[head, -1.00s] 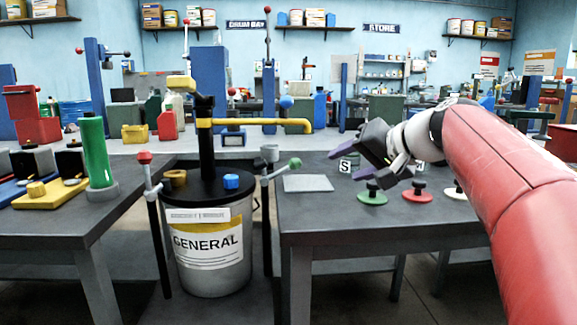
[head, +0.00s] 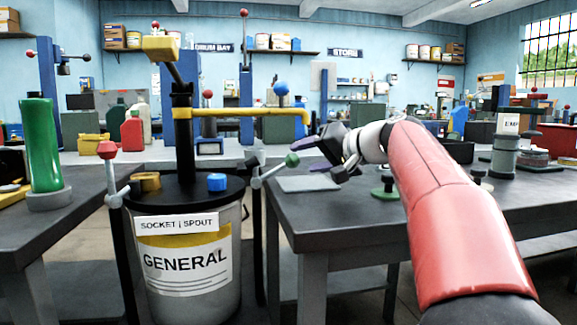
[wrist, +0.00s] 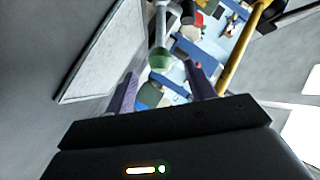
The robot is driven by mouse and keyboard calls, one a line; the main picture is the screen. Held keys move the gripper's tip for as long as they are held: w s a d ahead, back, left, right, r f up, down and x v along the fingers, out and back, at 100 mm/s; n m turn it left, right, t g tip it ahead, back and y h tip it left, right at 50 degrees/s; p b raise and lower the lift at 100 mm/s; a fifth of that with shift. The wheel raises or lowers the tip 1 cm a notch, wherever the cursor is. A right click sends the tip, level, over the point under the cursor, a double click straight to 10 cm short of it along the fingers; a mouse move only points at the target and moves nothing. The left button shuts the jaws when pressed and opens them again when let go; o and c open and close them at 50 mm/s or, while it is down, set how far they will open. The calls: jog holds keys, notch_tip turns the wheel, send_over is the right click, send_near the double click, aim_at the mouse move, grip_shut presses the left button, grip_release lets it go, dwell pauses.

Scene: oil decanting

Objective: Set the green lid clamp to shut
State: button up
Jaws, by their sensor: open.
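The green lid clamp (head: 272,172) is a grey lever with a green ball knob on the right side of the GENERAL drum (head: 190,275). Its lever slants up and outward to the right, away from the black lid (head: 185,203). My gripper (head: 313,156) is open, with its purple fingers just right of the green knob and pointing toward it. In the wrist view the green knob (wrist: 161,61) shows ahead, between the two finger lines of my gripper (wrist: 161,76). I see no clear contact.
A red-knobbed clamp (head: 110,180) stands on the drum's left side. A black pump with a yellow spout (head: 240,112) rises from the lid, beside a blue cap (head: 217,182). The right bench, with a grey pad (head: 308,184) and a green knob disc (head: 386,192), lies under my arm.

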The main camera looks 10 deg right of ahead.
aim_at(299, 159)
jog(key=x, duration=0.5)
jog(key=shift+w+a+f, duration=0.1)
jog(key=shift+w+a, duration=0.1)
jog(key=shift+w, duration=0.1)
grip_shut()
